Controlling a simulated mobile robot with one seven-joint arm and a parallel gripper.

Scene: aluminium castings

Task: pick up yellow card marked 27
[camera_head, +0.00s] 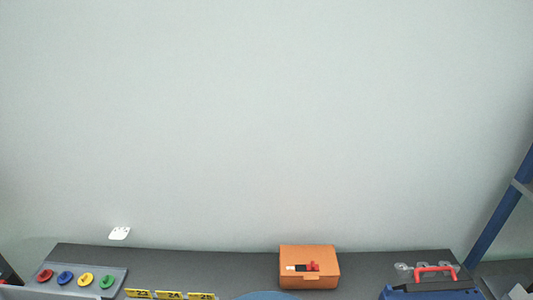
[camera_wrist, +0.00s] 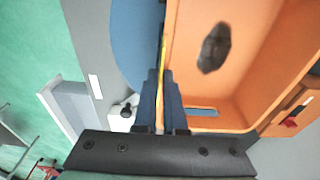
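In the wrist view my gripper (camera_wrist: 161,75) has its two dark blue fingers close together. A thin yellow strip (camera_wrist: 162,48) runs out from between the fingertips. It looks like a yellow card seen edge-on, held between them, and its mark cannot be read. In the head view several yellow cards stand in a row at the bottom edge: a left one (camera_head: 138,293), a middle one (camera_head: 169,295) and a right one (camera_head: 202,296). Their black marks are too small to read surely. My gripper does not show in the head view.
An orange bin (camera_wrist: 250,85) with a dark lump (camera_wrist: 214,47) inside lies right of my fingers. The head view shows an orange box (camera_head: 308,282), a grey tray (camera_head: 62,290) with coloured discs, and a blue toolbox (camera_head: 432,294) with a red handle.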

